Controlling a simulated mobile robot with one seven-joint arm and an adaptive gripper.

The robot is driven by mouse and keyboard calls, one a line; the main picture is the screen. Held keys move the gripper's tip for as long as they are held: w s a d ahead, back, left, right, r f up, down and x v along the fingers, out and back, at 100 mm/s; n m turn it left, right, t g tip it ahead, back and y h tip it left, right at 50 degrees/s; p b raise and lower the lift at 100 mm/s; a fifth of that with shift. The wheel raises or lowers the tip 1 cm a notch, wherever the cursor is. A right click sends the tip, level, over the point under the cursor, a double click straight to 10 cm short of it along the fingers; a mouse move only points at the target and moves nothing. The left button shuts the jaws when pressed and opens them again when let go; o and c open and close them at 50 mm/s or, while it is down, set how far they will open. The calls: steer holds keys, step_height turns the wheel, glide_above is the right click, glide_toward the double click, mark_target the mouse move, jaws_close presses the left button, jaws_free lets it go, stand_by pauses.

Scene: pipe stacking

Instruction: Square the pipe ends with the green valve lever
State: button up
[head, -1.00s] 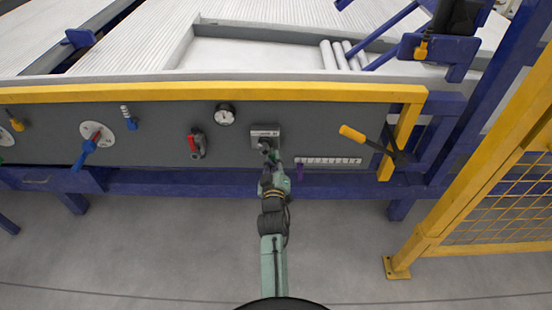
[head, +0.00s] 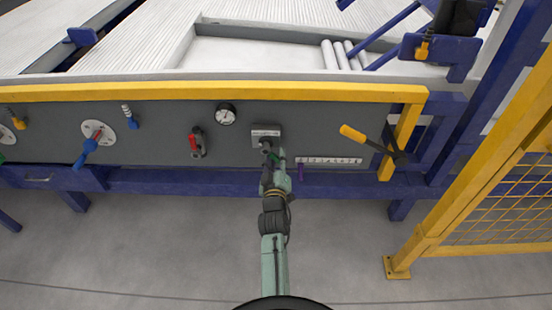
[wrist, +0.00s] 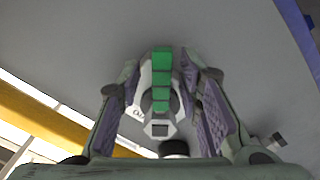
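The green valve lever (wrist: 161,78) shows in the wrist view, in front of a pale plate, between the two purple-padded fingers of my gripper (wrist: 166,82). Gaps show on both sides of the lever, so the fingers look open around it and not closed on it. In the head view, my gripper (head: 269,152) is at the control panel, just below a grey labelled plate (head: 265,132). A small green part of the lever (head: 272,156) shows there; my gripper and wrist hide most of the rest. The pipes (head: 342,55) lie on the bed behind the panel.
A red-handled valve (head: 196,143) and a gauge (head: 226,114) are left of my gripper. A blue lever (head: 88,149) is farther left. A numbered strip (head: 330,161) and a yellow-handled lever (head: 366,138) are to the right. A yellow rail (head: 200,91) runs above the panel. The floor in front is clear.

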steer(key=shift+s, duration=0.1)
steer(key=s, duration=0.7)
steer(key=shift+s+d, duration=0.15)
stand_by(1.6)
